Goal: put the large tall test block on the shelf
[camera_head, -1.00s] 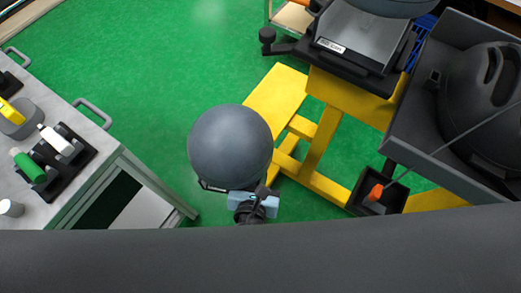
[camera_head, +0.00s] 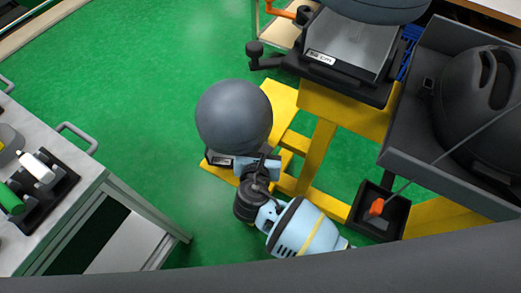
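A large dark grey round-topped block (camera_head: 233,117), which I take to be the test block, is seen from above near the middle. A dark base with a white label shows at its lower edge. My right gripper (camera_head: 258,165) meets the near side of that base and appears shut on it; its fingertips are partly hidden. The block hangs over the green floor and a yellow frame. My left gripper is out of view. I cannot tell for certain which surface is the shelf; a wooden-topped rack (camera_head: 281,30) stands at the top.
A yellow stand (camera_head: 320,150) carries a labelled tray (camera_head: 345,50) under another grey rounded form (camera_head: 380,6). A grey tray (camera_head: 425,150) with a dark helmet-like form (camera_head: 485,105) and a small black bin (camera_head: 380,222) are at right. A cabinet (camera_head: 70,190) stands at left. Green floor is clear between.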

